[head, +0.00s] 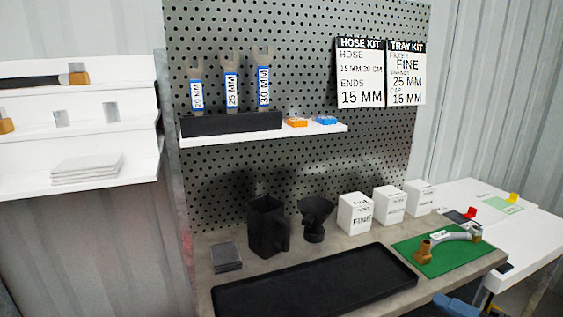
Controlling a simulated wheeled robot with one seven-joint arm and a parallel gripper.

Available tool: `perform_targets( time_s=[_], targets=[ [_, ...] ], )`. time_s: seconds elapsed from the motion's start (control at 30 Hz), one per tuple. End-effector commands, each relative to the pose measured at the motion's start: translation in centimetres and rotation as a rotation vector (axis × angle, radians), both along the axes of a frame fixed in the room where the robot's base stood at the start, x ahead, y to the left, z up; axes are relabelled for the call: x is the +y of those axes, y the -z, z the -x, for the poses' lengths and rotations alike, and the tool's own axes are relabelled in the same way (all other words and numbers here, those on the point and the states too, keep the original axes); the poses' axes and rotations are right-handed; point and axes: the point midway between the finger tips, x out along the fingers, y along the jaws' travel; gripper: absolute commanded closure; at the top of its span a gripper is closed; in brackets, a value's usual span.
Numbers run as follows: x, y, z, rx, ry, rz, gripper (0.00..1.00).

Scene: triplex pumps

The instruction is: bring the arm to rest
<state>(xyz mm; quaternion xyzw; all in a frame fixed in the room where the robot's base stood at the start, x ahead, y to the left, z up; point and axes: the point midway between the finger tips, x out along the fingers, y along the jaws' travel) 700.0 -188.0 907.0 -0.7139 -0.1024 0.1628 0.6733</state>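My gripper is not in view. The arm cannot be made out with certainty; a dark and blue shape shows at the bottom edge, and I cannot tell what it is. A grey workbench (203,262) stands below a perforated board (300,90). A long black tray (315,284) lies empty along the front.
A black square holder (266,228), a black funnel-like part (315,218) and white boxes (357,213) stand along the back of the bench. Dark flat squares (226,257) lie at left. Wrenches (231,80) stand on the board's shelf (315,130). A white table (533,232) adjoins at right.

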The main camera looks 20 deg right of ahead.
Motion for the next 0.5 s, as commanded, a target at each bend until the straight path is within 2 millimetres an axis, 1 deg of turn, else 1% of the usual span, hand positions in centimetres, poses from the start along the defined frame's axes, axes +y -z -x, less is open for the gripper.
perform_targets(
  time_s=[0.03,0.27,0.37,0.47,0.5],
  targets=[
    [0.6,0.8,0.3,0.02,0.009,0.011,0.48],
    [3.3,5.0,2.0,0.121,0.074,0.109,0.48],
    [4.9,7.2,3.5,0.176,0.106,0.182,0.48],
    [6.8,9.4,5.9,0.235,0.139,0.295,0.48],
    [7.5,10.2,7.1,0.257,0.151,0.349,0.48]
  ],
)
